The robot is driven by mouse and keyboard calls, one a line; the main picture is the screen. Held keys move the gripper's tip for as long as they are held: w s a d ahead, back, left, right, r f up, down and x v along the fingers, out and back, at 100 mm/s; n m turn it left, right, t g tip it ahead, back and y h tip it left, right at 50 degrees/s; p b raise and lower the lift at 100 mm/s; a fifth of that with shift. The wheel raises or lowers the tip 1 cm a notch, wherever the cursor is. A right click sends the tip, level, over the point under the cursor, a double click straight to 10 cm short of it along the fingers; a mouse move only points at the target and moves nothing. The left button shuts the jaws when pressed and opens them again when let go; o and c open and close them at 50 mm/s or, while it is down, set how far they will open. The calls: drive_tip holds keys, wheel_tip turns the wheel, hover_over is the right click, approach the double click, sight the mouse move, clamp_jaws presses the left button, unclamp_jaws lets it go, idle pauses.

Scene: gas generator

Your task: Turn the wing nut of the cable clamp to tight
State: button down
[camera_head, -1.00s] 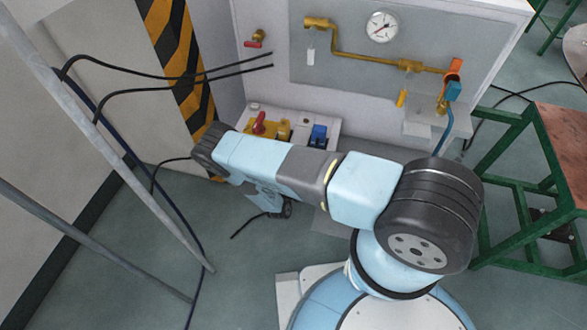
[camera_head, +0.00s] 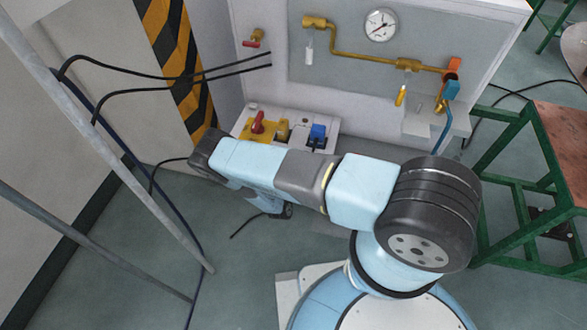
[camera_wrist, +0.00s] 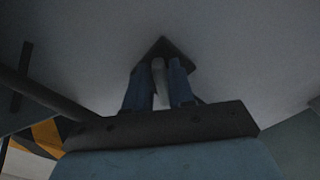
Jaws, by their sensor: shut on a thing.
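In the wrist view my gripper (camera_wrist: 160,66) has its two blue fingers close on either side of a pale, narrow piece (camera_wrist: 158,82), which looks like the wing nut. A dark, pointed plate (camera_wrist: 178,50), perhaps part of the cable clamp, shows behind the fingertips against a grey surface. The view is dim, so the wing nut's shape and angle cannot be told. In the head view my arm hides the clamp, and my gripper cannot be made out there.
A white cabinet (camera_head: 375,115) carries a gauge (camera_head: 382,25), brass piping and an orange handle (camera_head: 453,65). A low box with a red handle (camera_head: 258,122) and a blue part (camera_head: 318,132) stands behind my arm. Black cables (camera_head: 170,76) hang left; a green-framed table (camera_head: 500,130) stands right.

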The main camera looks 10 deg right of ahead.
drive_tip(key=shift+s+d+f+m, duration=0.15)
drive_tip(key=shift+f+m, duration=0.1)
drive_tip(key=shift+m, duration=1.45)
drive_tip(key=shift+s+d+f+m, duration=0.1)
drive_tip(key=shift+f+m, duration=0.15)
drive_tip(key=shift+m, duration=1.45)
drive_tip(key=shift+s+d+f+m, duration=0.15)
drive_tip(key=shift+f+m, duration=0.1)
drive_tip(key=shift+m, duration=1.45)
drive_tip(key=shift+w, duration=0.1)
drive_tip(key=c, duration=1.3)
unclamp_jaws()
drive_tip(key=shift+o, duration=0.9)
drive_tip(key=shift+w+a, duration=0.1)
drive_tip(key=v, duration=1.3)
drive_tip(key=shift+s, duration=0.4)
drive_tip(key=shift+a, duration=0.15)
